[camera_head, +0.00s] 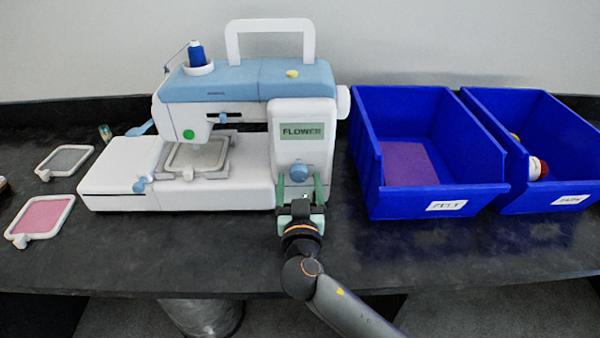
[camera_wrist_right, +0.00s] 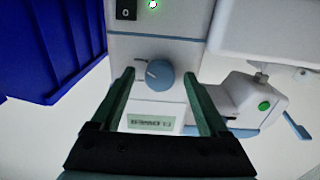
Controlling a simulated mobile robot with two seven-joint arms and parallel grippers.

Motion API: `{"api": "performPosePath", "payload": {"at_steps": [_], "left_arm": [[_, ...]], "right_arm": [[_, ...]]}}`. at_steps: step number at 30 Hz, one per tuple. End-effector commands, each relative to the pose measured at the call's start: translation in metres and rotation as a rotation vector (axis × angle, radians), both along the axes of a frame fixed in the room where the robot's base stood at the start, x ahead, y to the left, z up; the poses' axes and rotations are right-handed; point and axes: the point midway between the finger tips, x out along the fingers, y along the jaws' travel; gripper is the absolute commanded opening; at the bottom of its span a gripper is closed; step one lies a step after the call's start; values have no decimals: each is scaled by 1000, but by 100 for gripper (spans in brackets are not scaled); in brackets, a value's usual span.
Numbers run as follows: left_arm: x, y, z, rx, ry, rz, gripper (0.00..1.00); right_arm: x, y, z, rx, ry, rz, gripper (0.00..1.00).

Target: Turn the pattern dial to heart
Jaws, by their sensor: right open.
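The white and blue embroidery machine (camera_head: 240,95) stands on the dark table. Its display (camera_head: 302,131) reads FLOWER. The blue pattern dial (camera_head: 299,172) sits below the display on the machine's right column. My right gripper (camera_head: 300,182) is open in front of the column, with its green fingers pointing at the dial. In the right wrist view the dial (camera_wrist_right: 159,75) lies between the two open fingertips (camera_wrist_right: 158,74), with a gap on each side. The display also shows upside down there (camera_wrist_right: 150,122). My left gripper is not in view.
A blue bin (camera_head: 465,190) with purple felt (camera_head: 408,163) stands right of the machine, beside another blue bin (camera_head: 570,195). Two hoops, one grey (camera_head: 65,161) and one pink (camera_head: 42,217), lie at the left. The table front is mostly clear.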

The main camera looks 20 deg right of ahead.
Motion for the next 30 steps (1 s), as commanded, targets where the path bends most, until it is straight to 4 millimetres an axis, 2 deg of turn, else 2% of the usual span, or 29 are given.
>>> {"api": "performPosePath", "payload": {"at_steps": [11,12,30], "left_arm": [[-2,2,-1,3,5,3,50],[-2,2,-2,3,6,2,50],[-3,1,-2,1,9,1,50]], "right_arm": [[-1,1,0,0,0,0,78],[-1,1,0,0,0,0,76],[-1,0,0,0,0,-1,8]]}}
